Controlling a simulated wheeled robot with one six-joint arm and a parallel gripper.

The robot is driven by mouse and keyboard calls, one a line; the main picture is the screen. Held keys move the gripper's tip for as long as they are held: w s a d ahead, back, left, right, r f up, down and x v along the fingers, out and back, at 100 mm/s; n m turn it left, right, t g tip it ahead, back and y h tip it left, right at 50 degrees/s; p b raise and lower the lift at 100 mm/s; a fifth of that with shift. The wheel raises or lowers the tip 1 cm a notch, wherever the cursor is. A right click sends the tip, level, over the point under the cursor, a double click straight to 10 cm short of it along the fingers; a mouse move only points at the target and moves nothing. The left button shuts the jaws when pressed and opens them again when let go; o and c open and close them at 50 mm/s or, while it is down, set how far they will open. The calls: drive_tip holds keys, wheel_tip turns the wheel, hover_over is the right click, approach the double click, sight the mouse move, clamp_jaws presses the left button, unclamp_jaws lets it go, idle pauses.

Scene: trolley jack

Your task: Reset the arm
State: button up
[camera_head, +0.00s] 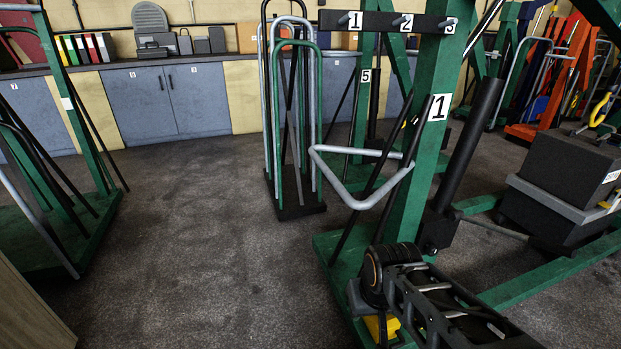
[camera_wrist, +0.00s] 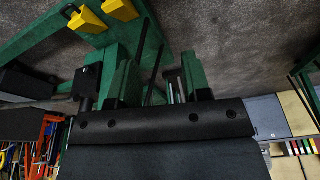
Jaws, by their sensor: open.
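My gripper (camera_wrist: 157,62) shows in the wrist view, its wide black body with several bolts across the lower middle. Its two fingers reach up from the body with a gap between them, and it is open. I see nothing held in the gap. In the head view my dark arm (camera_head: 440,308) is folded low at the bottom right, in front of the green stand (camera_head: 410,190). I cannot make out the fingertips in that view. The wrist view looks upside down toward the floor and green frames.
Yellow blocks (camera_wrist: 119,9) sit on a green frame in the wrist view. A silver triangular handle (camera_head: 355,200) sticks out from the green stand. A dark box (camera_head: 565,170) stands at right, a rack of hoops (camera_head: 297,205) behind. The floor (camera_head: 190,260) at left is clear.

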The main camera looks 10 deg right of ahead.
drive_tip(key=w+r+p+v, duration=0.1)
drive_tip(key=w+p+v, duration=0.2)
drive_tip(key=p+v, duration=1.1)
drive_tip(key=w+p+v, duration=0.4)
drive_tip(key=p+v, duration=1)
drive_tip(key=v, duration=0.2)
drive_tip(key=shift+a+r+t, duration=0.25)
drive_tip(key=shift+r+t, duration=0.15)
drive_tip(key=shift+r, duration=0.05)
